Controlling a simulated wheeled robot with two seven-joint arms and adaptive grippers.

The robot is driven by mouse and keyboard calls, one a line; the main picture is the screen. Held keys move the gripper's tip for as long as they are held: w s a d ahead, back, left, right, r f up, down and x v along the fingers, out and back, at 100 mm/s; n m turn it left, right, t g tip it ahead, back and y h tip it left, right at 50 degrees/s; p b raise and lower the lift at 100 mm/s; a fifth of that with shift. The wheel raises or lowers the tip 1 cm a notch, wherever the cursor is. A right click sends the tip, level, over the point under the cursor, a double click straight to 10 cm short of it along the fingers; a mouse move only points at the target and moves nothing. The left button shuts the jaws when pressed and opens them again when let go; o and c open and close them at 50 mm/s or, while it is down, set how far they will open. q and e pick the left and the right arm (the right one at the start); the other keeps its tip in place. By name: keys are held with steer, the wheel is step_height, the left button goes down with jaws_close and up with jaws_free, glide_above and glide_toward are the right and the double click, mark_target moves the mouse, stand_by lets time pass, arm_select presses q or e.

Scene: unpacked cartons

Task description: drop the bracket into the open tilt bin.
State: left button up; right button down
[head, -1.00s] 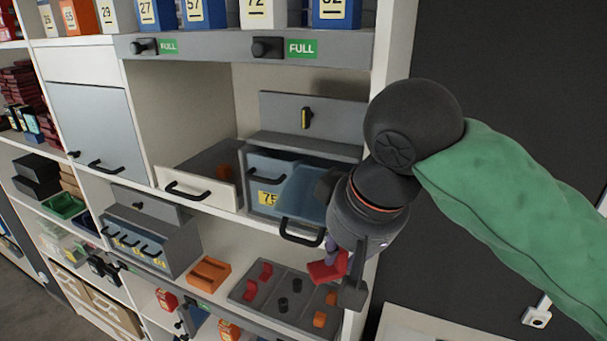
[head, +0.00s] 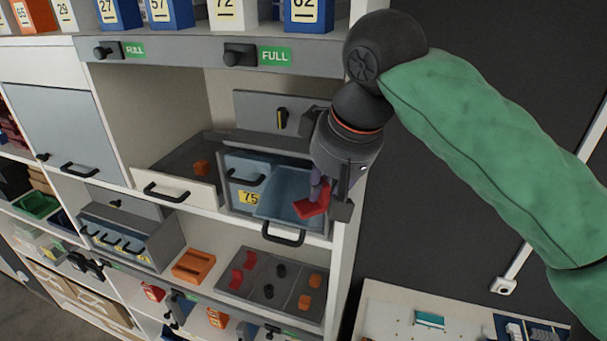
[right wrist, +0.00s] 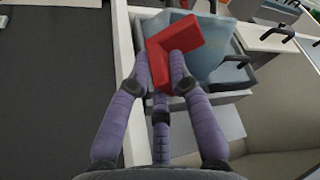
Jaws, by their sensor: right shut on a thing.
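The red L-shaped bracket (head: 312,208) is held by my right gripper (head: 320,190), whose purple fingers are shut on it. In the head view it overlaps the right side of the open tilt bin (head: 276,205), a blue bin leaning forward with a black handle. In the right wrist view the bracket (right wrist: 185,38) lies between the fingertips (right wrist: 164,62), in front of the light-blue bin interior (right wrist: 215,45). It appears above the bin's opening; the exact gap cannot be told. My left gripper is not in view.
A bin marked 75 (head: 247,190) is just left of the open bin. An open drawer (head: 172,188) with an orange part stands further left. A shelf tray (head: 262,291) with red, black and orange parts is below. A white shelf post (head: 347,255) is close on the right.

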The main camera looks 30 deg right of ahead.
steer(key=w+f+p, duration=0.2)
steer(key=w+f, duration=0.1)
steer(key=w, duration=0.4)
steer(key=shift+w+d+f, duration=0.25)
steer(key=shift+f+b, duration=0.4)
steer(key=shift+f, duration=0.25)
steer(key=c, duration=1.4)
jaws_free()
steer(key=p+v, duration=0.1)
steer(key=v, duration=1.2)
steer(key=shift+w+r, duration=0.2)
steer(key=shift+w, duration=0.05)
